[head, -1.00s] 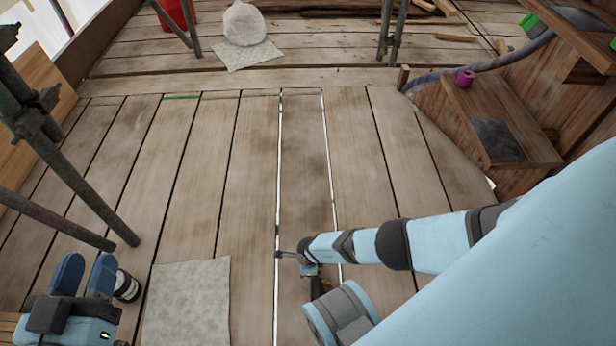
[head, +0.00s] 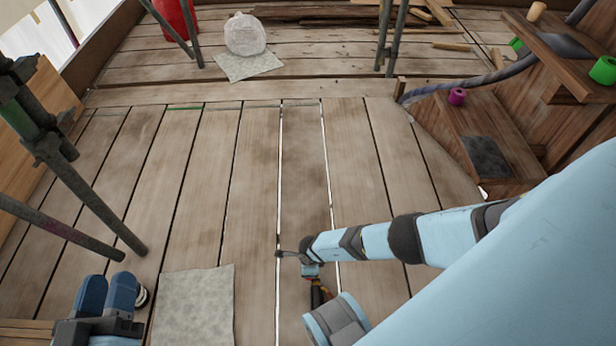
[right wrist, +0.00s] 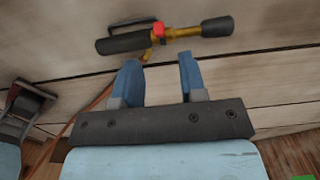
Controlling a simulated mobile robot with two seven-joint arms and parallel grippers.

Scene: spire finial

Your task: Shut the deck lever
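In the right wrist view, a brass-coloured tool-like piece (right wrist: 180,33) with black ends and a red part lies across the top, just beyond my right gripper (right wrist: 158,60). I cannot tell whether it is the deck lever. My right gripper is open, with nothing between its fingers. In the head view its fingers are hidden, but a small dark and orange piece (head: 316,294) shows beside my right arm. My left gripper (head: 107,280) is open at the lower left. A small dark and white can (head: 142,296) is partly hidden behind its right finger.
A grey sheet (head: 194,305) lies on the plank deck (head: 255,190). Dark scaffold poles (head: 90,195) stand at left. A wooden step unit (head: 485,150) at right holds a magenta roll (head: 457,96) and a green roll (head: 603,69). The middle deck is clear.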

